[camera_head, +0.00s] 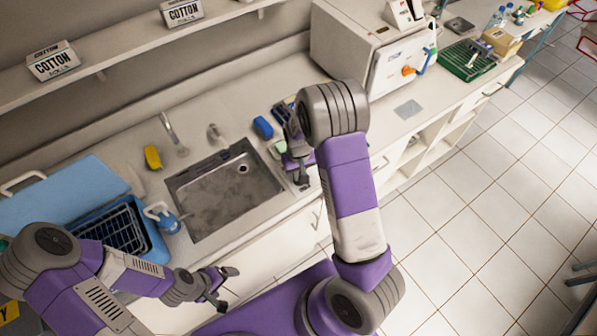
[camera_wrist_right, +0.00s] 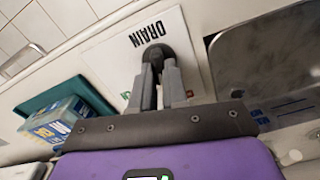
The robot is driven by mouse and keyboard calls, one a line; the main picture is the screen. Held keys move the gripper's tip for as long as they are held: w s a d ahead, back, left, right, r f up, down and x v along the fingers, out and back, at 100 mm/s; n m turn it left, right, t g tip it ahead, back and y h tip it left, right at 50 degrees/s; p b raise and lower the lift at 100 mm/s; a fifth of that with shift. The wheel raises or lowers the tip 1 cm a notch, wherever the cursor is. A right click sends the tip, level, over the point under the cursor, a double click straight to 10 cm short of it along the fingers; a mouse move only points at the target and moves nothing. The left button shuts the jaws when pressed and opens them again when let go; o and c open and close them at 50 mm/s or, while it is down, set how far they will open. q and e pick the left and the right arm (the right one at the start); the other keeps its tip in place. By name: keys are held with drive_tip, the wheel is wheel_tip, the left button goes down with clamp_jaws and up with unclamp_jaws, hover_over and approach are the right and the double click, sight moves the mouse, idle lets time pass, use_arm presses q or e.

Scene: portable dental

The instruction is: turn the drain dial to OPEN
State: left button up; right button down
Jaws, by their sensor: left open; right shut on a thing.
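The drain dial (camera_wrist_right: 155,50) is a dark round knob on a white plate (camera_wrist_right: 108,60) marked DRAIN in the right wrist view. My right gripper (camera_wrist_right: 160,75) is shut on the dial, one finger on each side. A small green marking shows on the plate, partly hidden by a finger, so I cannot read the dial's setting. In the head view my right gripper (camera_head: 300,170) is beside the sink's right edge, and the dial is hidden there. My left gripper (camera_head: 222,286) is open and empty in front of the counter.
The metal sink (camera_head: 185,187) is left of my right gripper. A blue-yellow box (camera_wrist_right: 50,125) and a green item (camera_wrist_right: 72,92) lie near the plate.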

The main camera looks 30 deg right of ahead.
drive_tip(key=m+p, duration=0.1)
drive_tip(key=m, duration=0.3)
drive_tip(key=shift+m, duration=0.3)
drive_tip(key=m+p, duration=0.1)
drive_tip(key=m, duration=0.3)
drive_tip(key=shift+s+d+m, duration=0.1)
drive_tip(key=shift+m, duration=0.2)
drive_tip(key=c, duration=1.1)
unclamp_jaws()
drive_tip(key=shift+c, duration=0.2)
wheel_tip(320, 180, up, 8)
drive_tip(key=shift+f+p, duration=0.2)
drive_tip(key=shift+p, duration=0.35)
